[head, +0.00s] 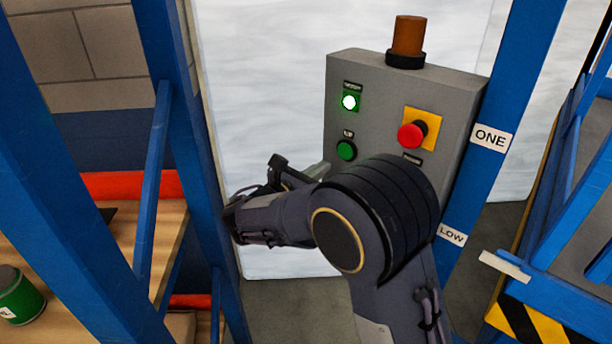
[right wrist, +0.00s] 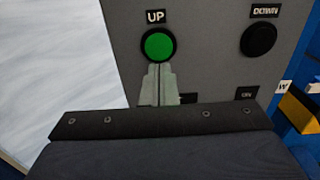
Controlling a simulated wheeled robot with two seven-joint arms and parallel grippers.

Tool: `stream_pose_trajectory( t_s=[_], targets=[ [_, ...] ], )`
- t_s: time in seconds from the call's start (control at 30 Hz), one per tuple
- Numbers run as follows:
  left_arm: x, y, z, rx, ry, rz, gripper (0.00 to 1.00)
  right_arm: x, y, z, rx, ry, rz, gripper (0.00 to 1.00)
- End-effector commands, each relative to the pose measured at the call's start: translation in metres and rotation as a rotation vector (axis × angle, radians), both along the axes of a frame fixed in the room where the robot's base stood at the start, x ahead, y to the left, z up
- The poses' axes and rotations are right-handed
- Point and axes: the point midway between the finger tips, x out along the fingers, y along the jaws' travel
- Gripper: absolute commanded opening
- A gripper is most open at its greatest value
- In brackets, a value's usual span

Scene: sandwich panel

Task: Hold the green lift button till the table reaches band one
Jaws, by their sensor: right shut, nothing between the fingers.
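The green UP button (head: 346,150) is on the front of a grey control panel (head: 455,95). It shows large in the right wrist view (right wrist: 158,45). My right gripper (head: 322,168) is shut and empty. In the right wrist view its fingertips (right wrist: 157,70) are at the lower edge of the green button; I cannot tell whether they touch it. A white pointer (head: 505,265) sits on the blue lift frame at the right. Band labels ONE (head: 489,138) and LOW (head: 453,235) are on a blue post; the pointer appears lower in the picture than LOW. My left gripper is not in view.
The panel has a lit lamp (head: 349,102), a red stop button (head: 411,135) and an amber beacon (head: 408,37). A black DOWN button (right wrist: 258,40) is right of UP. Blue shelving with a green can (head: 20,297) stands left. Hazard stripes (head: 540,325) edge the lift.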

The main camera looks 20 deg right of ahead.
Motion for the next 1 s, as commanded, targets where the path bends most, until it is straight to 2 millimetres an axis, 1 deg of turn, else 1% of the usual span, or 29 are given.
stream_pose_trajectory(
  t_s=[0.03, 0.1, 0.2, 0.33, 0.5, 0.83, 1.0],
  targets=[
    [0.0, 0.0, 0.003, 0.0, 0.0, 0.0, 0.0, 0.005, -0.011, 0.001, 0.001, 0.001, -0.006, 0.0],
    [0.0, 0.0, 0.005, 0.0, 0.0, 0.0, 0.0, 0.013, -0.023, 0.001, 0.0, 0.0, -0.005, 0.0],
    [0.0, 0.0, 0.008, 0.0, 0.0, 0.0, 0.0, 0.022, -0.037, 0.001, 0.001, -0.001, -0.003, 0.0],
    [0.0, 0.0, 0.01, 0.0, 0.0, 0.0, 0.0, 0.03, -0.05, 0.0, 0.0, 0.0, -0.003, 0.0],
    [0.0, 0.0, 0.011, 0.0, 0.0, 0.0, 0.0, 0.035, -0.057, 0.0, 0.001, -0.001, 0.0, 0.0],
    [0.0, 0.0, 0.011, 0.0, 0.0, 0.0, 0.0, 0.035, -0.058, 0.0, 0.001, -0.001, 0.0, 0.0],
    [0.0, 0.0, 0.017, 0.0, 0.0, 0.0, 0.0, 0.043, -0.072, 0.001, 0.0, 0.0, -0.002, 0.0]
  ],
)
